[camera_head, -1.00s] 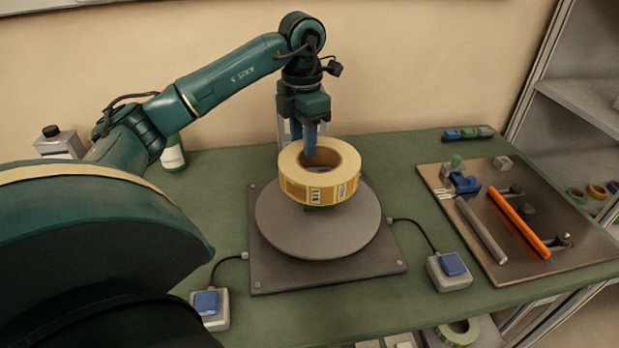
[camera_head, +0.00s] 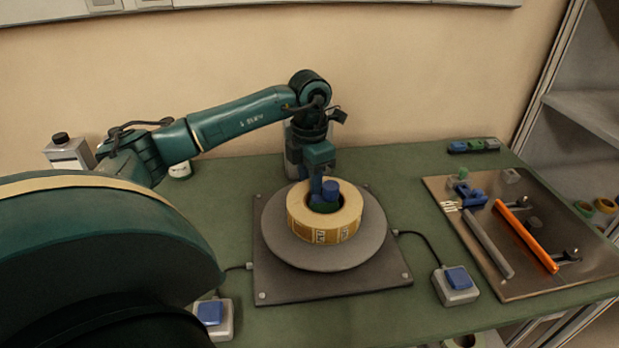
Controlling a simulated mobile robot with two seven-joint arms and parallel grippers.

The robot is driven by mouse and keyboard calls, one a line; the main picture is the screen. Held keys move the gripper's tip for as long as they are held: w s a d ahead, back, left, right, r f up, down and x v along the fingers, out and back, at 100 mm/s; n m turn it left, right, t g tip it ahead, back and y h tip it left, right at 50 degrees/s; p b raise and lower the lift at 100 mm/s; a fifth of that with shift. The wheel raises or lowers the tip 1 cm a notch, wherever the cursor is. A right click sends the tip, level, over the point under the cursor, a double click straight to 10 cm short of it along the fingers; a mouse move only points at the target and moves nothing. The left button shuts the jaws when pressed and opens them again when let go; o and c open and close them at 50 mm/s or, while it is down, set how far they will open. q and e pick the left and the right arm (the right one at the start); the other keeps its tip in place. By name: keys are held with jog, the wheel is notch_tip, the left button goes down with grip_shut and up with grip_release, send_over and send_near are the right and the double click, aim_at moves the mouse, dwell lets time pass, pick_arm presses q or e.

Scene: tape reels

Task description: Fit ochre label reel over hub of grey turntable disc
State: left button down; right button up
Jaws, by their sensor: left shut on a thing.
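The ochre label reel (camera_head: 324,225) is level over the middle of the grey turntable disc (camera_head: 285,250). It looks to be on the disc or very close above it; I cannot tell if it touches. A blue and green hub (camera_head: 331,191) shows inside the reel's hole, its blue top standing up through it, so the reel is around the hub. My left gripper (camera_head: 317,190) is shut on the reel's back wall, with a blue finger down in the hole; the other finger is mostly hidden. My right gripper is out of view.
The disc sits on a dark square base plate (camera_head: 300,290) with cables to two blue-button switch boxes (camera_head: 457,283), (camera_head: 212,318). A brown tool board (camera_head: 540,275) with grey and orange rods lies at right. Green bench is clear between.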

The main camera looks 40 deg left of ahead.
pick_arm(q)
jog(key=c, duration=1.3)
grip_release()
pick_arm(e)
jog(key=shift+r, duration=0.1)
pick_arm(q)
jog(key=shift+r, duration=0.45)
notch_tip(320, 180, up, 12)
jog(key=shift+f+p, duration=0.25)
jog(key=shift+p, duration=0.3)
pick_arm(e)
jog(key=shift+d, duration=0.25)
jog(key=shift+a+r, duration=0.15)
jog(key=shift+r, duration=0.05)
pick_arm(q)
jog(key=shift+s+d, duration=0.1)
